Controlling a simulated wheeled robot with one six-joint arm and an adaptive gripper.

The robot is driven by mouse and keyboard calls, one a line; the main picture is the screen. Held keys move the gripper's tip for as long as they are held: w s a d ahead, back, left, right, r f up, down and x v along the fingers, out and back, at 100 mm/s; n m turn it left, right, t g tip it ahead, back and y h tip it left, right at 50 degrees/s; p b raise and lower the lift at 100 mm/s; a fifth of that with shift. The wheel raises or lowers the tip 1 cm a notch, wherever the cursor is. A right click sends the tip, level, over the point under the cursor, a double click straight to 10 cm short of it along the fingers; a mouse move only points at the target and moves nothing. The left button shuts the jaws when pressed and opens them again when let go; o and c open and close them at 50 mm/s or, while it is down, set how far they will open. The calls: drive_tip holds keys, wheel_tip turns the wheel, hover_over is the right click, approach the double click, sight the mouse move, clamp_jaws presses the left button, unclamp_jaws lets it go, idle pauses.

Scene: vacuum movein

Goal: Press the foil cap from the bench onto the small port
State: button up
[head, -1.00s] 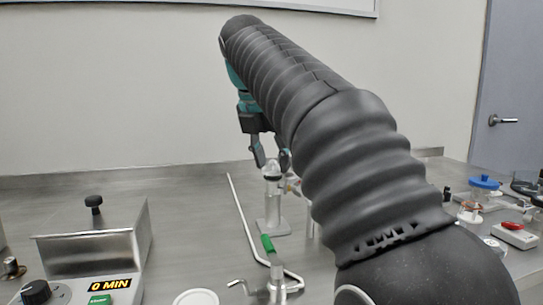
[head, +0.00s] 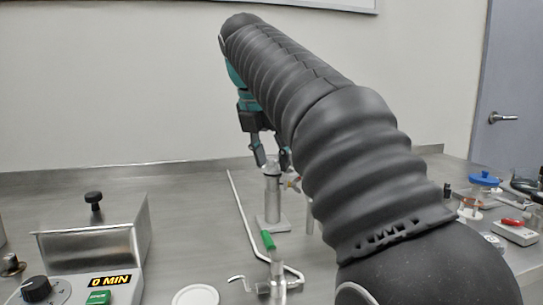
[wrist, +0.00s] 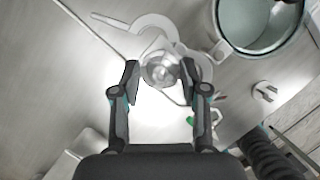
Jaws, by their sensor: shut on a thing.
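My gripper (head: 270,158) points down over an upright pale cylinder (head: 272,198) at the back middle of the bench. The wrist view shows my gripper (wrist: 161,78) with its two fingers at either side of a round, shiny silver piece, which I take for the foil cap (wrist: 160,70). The cap is small and partly hidden in the head view. The cylinder stands directly below the fingertips, and I cannot tell whether cap and cylinder touch. I cannot pick out the small port with certainty; my arm hides much of the area to the right.
A metal bath with a timer (head: 95,250) stands at the left.

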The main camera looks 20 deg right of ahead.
drive_tip(key=shift+f, duration=0.35)
idle(0.3)
drive_tip(key=o, duration=0.8)
drive_tip(key=shift+r, duration=0.1)
drive_tip(key=v, duration=0.7)
drive_tip(key=shift+r, duration=0.15)
drive_tip(key=shift+s+a, duration=0.1)
